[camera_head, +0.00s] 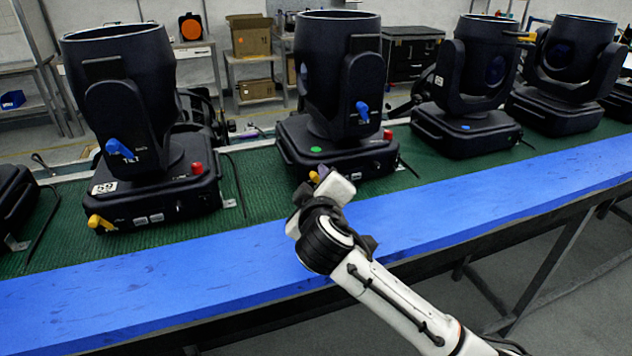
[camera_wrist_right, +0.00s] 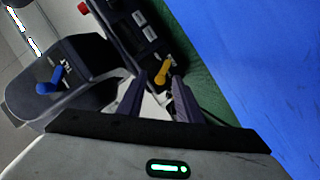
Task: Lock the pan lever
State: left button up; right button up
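The yellow pan lever (camera_head: 314,177) is low on the front of the middle black fixture's base (camera_head: 350,158), partly hidden by my right gripper (camera_head: 323,187). In the right wrist view the yellow lever (camera_wrist_right: 163,72) shows just beyond and between the tips of my right gripper (camera_wrist_right: 158,84). The two fingers are apart, one on each side of the lever; I cannot tell whether either touches it. The blue tilt lever (camera_head: 362,110) is on the fixture's yoke and also shows in the wrist view (camera_wrist_right: 50,82). My left gripper is not in view.
Another fixture (camera_head: 140,130) with a yellow lever (camera_head: 101,222) stands at left. More fixtures (camera_head: 468,90) stand to the right. They sit on a green mat (camera_head: 265,185) behind a blue table edge (camera_head: 480,200). Shelves and boxes are behind. The blue strip is clear.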

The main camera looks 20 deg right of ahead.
grip_shut()
jog(key=shift+d, duration=0.1)
jog(key=m, duration=0.1)
jog(key=d+m+y, duration=0.1)
jog(key=m+y, duration=0.1)
jog(key=shift+d+r+m+g, duration=0.25)
jog(key=shift+r+m+g, duration=0.05)
jog(key=shift+m+g, duration=0.1)
jog(key=shift+d+m+y, duration=0.5)
jog(key=shift+m+y, duration=0.2)
jog(key=shift+m, duration=0.2)
jog(key=shift+d+f+m+y, duration=0.15)
jog(key=shift+d+m+y, duration=0.55)
jog(key=shift+m+y, duration=0.45)
jog(key=shift+w+m, duration=0.1)
jog(key=shift+m, duration=0.15)
grip_release()
